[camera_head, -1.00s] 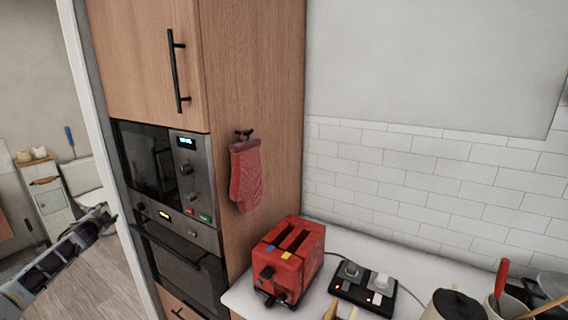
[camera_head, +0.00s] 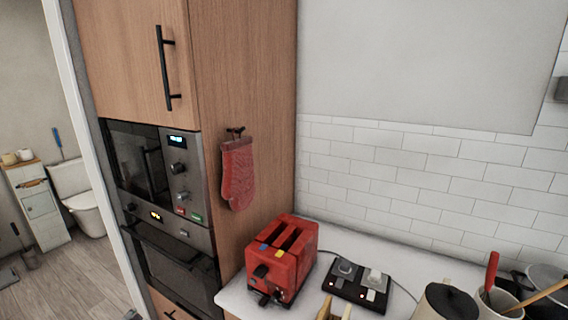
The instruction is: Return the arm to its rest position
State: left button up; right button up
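Neither of my grippers can be made out in the head view now. A small dark piece (camera_head: 132,314) shows at the bottom edge, left of the oven, but too little of it is visible to tell what it is. No arm crosses the counter or the cabinet front.
A red toaster (camera_head: 283,262) and a black switch panel (camera_head: 358,284) stand on the white counter (camera_head: 345,243). A pot with a black lid (camera_head: 448,303) is at the lower right. A red oven mitt (camera_head: 238,174) hangs on the wooden cabinet, beside the built-in oven (camera_head: 175,270).

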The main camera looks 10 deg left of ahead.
pick_arm(q)
jog(key=s+d+f+n+g+h, duration=0.1)
jog(key=s+d+f+g+h, duration=0.25)
jog(key=s+d+f, duration=2.15)
jog(key=s+d+f+g, duration=0.1)
jog(key=s+d+f, duration=0.1)
jog(key=s+d, duration=0.3)
jog(key=s+d+f+g+h+b, duration=0.1)
jog(key=s+d+f, duration=0.2)
jog(key=s, duration=1)
jog(key=s+d+f+n+g, duration=0.1)
jog(key=s+d+f+g, duration=0.1)
jog(key=s+d, duration=0.5)
jog(key=s, duration=0.3)
jog(key=shift+f+h, duration=0.35)
jog(key=shift+d, duration=0.1)
